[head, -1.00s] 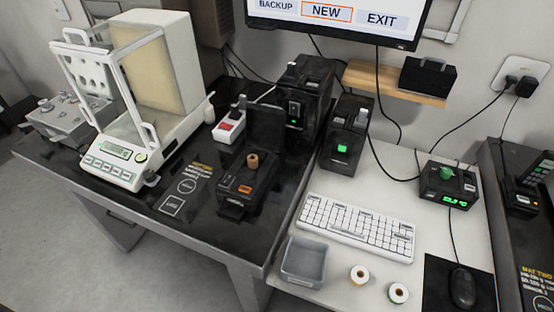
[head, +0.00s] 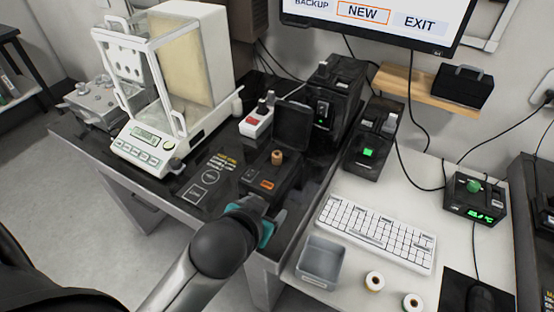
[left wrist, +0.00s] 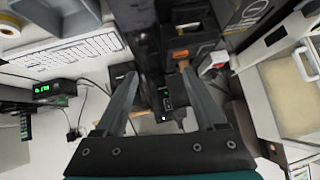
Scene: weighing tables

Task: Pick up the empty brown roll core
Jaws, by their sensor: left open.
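The core (left wrist: 183,64) shows there small, near one fingertip and partly hidden. My right gripper is not in view.
A balance with a glass shield (head: 160,90) stands left of the printer. A red-and-white device (head: 257,124) and black machines stand behind. On the white table are a keyboard (head: 375,233), a grey bin (head: 322,262) and two label rolls (head: 375,282).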

